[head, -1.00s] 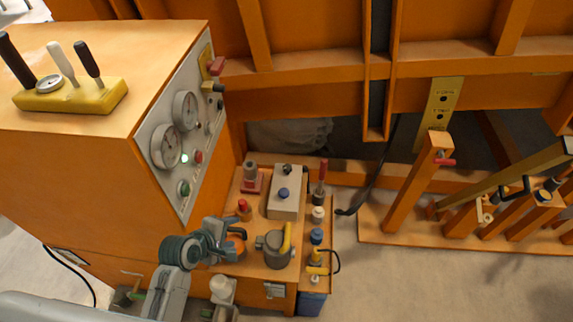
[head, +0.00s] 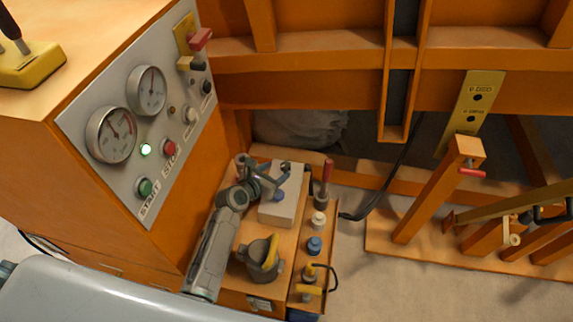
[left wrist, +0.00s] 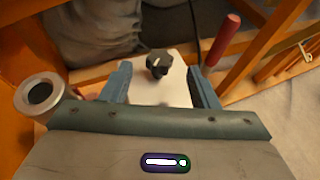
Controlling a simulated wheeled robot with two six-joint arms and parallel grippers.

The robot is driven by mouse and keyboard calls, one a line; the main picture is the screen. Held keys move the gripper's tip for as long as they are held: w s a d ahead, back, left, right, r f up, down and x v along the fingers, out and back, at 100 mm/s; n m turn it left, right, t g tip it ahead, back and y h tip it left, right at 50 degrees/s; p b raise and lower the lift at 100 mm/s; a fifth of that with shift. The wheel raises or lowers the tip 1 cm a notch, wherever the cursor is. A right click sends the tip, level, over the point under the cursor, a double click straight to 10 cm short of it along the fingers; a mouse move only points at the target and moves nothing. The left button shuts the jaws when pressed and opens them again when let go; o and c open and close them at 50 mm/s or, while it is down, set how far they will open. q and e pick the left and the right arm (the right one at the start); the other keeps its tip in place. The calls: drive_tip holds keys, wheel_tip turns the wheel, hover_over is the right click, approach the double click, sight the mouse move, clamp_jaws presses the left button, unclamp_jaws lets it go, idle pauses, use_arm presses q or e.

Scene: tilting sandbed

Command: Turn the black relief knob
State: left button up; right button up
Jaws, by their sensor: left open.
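A black knob (left wrist: 159,64) with a white mark stands on a pale block in the left wrist view. In the left wrist view the open gripper (left wrist: 158,84) has one finger on each side of the black knob, with gaps; no contact shows. In the head view the gripper covers the area where the black knob stands. My right gripper is not in view.
A red-handled lever (head: 324,187) stands right of the block. A grey pump with a yellow lever (head: 265,258) stands in front. The gauge panel (head: 128,172) rises at the left, its green lamp lit. Orange posts (head: 436,197) stand at the right.

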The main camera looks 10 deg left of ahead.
sight(285, 166)
use_arm(q)
drive_tip(key=x, duration=0.3)
drive_tip(key=shift+w+d+f, duration=0.2)
drive_tip(key=shift+w, duration=0.15)
drive_tip(key=shift+x, duration=1.15)
drive_tip(key=shift+w, duration=0.1)
drive_tip(key=shift+c, duration=0.4)
drive_tip(key=c, duration=0.9)
drive_tip(key=shift+a+f+b, duration=0.1)
drive_tip(key=shift+f+b, duration=0.05)
drive_tip(key=shift+b, duration=0.3)
drive_tip(key=shift+m+g+h+b, duration=0.5)
drive_tip(key=shift+m+g+h, duration=0.1)
drive_tip(key=shift+m+h, duration=0.35)
drive_tip(key=shift+m+g+h, duration=0.6)
drive_tip(key=shift+m+h, duration=0.15)
drive_tip(key=shift+m, duration=0.1)
drive_tip(key=shift+m+g, duration=0.3)
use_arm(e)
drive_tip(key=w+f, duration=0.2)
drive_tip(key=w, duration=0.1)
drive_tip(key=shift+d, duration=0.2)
